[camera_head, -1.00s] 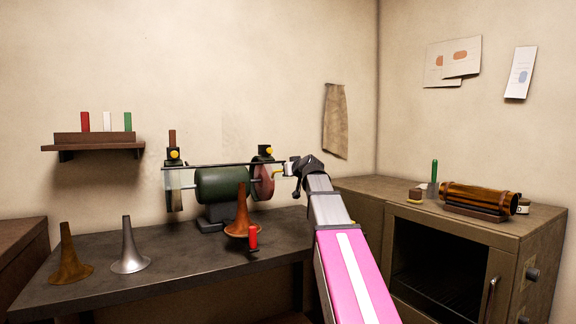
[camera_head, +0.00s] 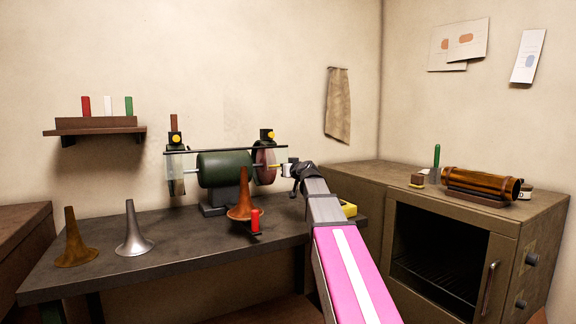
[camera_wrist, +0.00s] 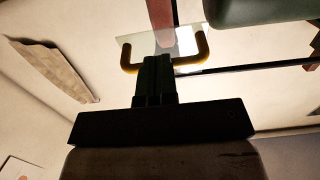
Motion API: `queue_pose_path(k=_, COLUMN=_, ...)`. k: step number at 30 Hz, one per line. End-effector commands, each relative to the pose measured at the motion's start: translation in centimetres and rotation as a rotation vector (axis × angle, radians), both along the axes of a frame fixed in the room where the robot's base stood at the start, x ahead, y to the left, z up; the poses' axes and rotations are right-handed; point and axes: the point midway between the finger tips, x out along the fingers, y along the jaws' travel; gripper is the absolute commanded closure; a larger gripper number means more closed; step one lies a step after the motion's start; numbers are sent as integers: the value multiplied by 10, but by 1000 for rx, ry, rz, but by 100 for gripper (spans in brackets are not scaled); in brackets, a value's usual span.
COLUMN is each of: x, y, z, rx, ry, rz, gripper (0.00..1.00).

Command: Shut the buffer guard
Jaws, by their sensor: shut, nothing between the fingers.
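The buffer has a green motor (camera_head: 224,168) on a dark stand, with a reddish wheel (camera_head: 265,166) at its right end. A clear guard panel (camera_head: 280,155) hangs from the dark rod above, in front of that wheel. In the wrist view, the clear guard (camera_wrist: 187,42) has a yellow U-shaped handle (camera_wrist: 204,47). My gripper (camera_head: 286,168) is at the right of the wheel, close to the handle. In the wrist view, its fingers (camera_wrist: 157,62) are together, between the handle's ends; I cannot tell whether they touch it. Another clear panel (camera_head: 174,165) hangs at the left wheel.
A brown horn bell (camera_head: 243,200) and a red-handled thing (camera_head: 255,220) sit before the motor. Silver (camera_head: 133,235) and brown (camera_head: 76,240) bells stand at left on the dark bench (camera_head: 180,245). A cabinet (camera_head: 545,225) is at right.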

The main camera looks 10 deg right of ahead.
Motion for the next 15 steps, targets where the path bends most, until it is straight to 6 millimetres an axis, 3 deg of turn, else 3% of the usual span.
queue_pose_path(k=15, x=15, y=5, z=-14, rx=0, ry=0, rz=0, gripper=100)
